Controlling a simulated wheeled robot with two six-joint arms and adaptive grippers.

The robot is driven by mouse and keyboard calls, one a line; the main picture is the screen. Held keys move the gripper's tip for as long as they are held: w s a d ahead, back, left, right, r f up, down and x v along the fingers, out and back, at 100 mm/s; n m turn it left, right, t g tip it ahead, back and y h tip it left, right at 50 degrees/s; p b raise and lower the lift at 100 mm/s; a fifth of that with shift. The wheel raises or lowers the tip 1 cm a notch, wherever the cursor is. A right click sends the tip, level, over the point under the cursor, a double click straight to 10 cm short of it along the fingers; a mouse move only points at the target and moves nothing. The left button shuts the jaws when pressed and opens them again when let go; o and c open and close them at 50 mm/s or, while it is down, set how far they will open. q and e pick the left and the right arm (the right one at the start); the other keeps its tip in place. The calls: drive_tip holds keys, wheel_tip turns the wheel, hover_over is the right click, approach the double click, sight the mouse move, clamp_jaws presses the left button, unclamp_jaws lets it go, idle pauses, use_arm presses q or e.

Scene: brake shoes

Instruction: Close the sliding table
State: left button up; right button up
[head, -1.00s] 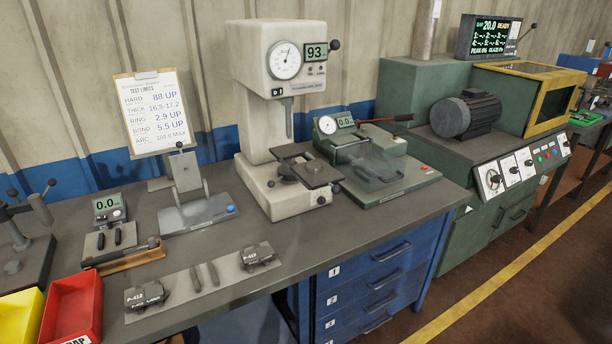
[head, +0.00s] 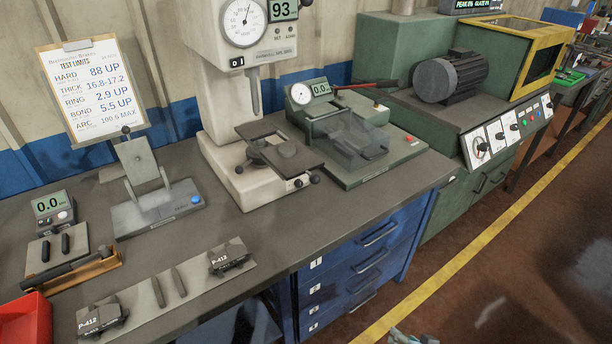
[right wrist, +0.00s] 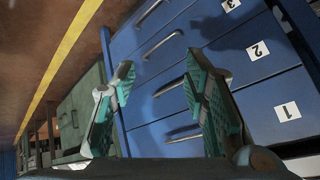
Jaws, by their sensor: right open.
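The white hardness tester (head: 225,135) stands on the bench with a dial and a display reading 93. A dark flat table plate (head: 288,157) sits at its base, with a black knob at its front right. Part of the plate reaches out past the front right of the base. I cannot tell how far it has slid. My right gripper (right wrist: 160,70) is open and empty in front of the blue drawers. Only its tip shows at the bottom edge of the head view (head: 405,338). My left gripper is not in view.
Blue drawers (head: 365,262) numbered on their fronts are under the bench. A green clamp fixture (head: 375,160) with a red-handled lever stands right of the tester. Brake shoes (head: 230,257) lie on a grey strip at the front.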

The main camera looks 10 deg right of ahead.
drive_tip(key=w+a+r+m+t+y, duration=0.1)
drive_tip(key=w+r+t+y, duration=0.15)
drive_tip(key=w+r, duration=0.9)
drive_tip(key=n+t+y, duration=0.2)
drive_tip(key=t+y, duration=0.2)
drive_tip(key=y, duration=0.4)
approach(315, 178)
drive_tip(key=shift+m+h, duration=0.25)
drive_tip(key=shift+m, duration=0.05)
drive_tip(key=x, duration=0.3)
drive_tip(key=p+x, duration=0.1)
drive_tip(key=x, duration=0.6)
drive_tip(key=shift+w+f, duration=0.35)
drive_tip(key=shift+f, duration=0.05)
clamp_jaws()
